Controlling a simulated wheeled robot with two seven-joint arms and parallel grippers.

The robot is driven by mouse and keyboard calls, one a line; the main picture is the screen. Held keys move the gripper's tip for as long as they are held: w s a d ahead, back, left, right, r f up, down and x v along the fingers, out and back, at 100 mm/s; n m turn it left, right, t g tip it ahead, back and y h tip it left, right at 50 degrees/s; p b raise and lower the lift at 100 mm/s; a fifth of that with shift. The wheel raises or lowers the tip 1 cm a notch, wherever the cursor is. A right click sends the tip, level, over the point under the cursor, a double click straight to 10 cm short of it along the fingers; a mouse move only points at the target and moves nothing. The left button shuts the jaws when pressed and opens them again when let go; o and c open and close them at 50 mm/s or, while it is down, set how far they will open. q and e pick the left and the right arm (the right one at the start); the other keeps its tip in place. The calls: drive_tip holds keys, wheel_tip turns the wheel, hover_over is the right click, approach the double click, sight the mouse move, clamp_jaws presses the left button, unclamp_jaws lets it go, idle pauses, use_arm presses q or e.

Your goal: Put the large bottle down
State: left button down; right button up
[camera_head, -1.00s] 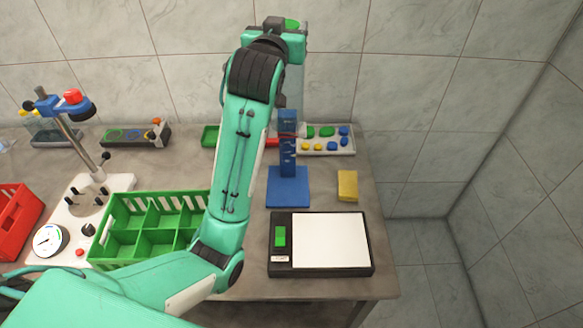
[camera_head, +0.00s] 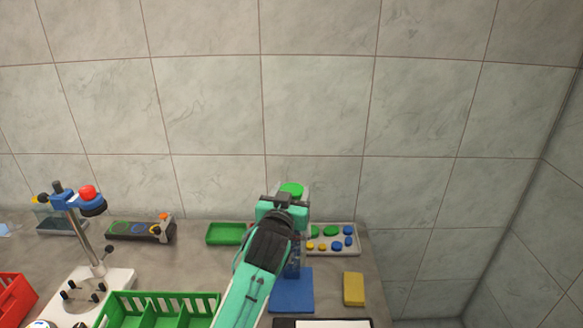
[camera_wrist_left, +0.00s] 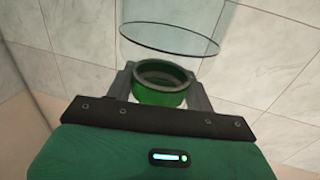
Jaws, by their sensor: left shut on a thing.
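The large bottle is clear, with a green ring at its neck (camera_wrist_left: 160,92). In the left wrist view, my left gripper (camera_wrist_left: 162,88) is shut around that green part, and the clear body (camera_wrist_left: 172,28) extends beyond the fingers. In the head view, my left gripper (camera_head: 284,203) is over the back of the table, with a green round top (camera_head: 291,189) showing just behind it. Most of the bottle is hidden there by my arm and gripper, so I cannot tell whether its base touches anything. My right gripper is in neither view.
A blue stand (camera_head: 292,290) is partly hidden by my arm. A cap tray (camera_head: 331,251), a green tray (camera_head: 223,240) and a ring rack (camera_head: 140,238) line the back. A yellow block (camera_head: 353,289) lies right; a green crate (camera_head: 208,299) is in front. The tiled wall is close behind.

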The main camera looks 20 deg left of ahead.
use_arm(q)
wheel_tip(320, 180, down, 14)
drive_tip(key=p, duration=0.1)
idle(0.5)
drive_tip(key=shift+f, duration=0.15)
drive_tip(key=c, duration=1)
unclamp_jaws()
drive_tip(key=shift+f, duration=0.25)
drive_tip(key=o, duration=0.4)
drive_tip(key=shift+o, duration=0.2)
drive_tip(key=shift+s+r, duration=0.1)
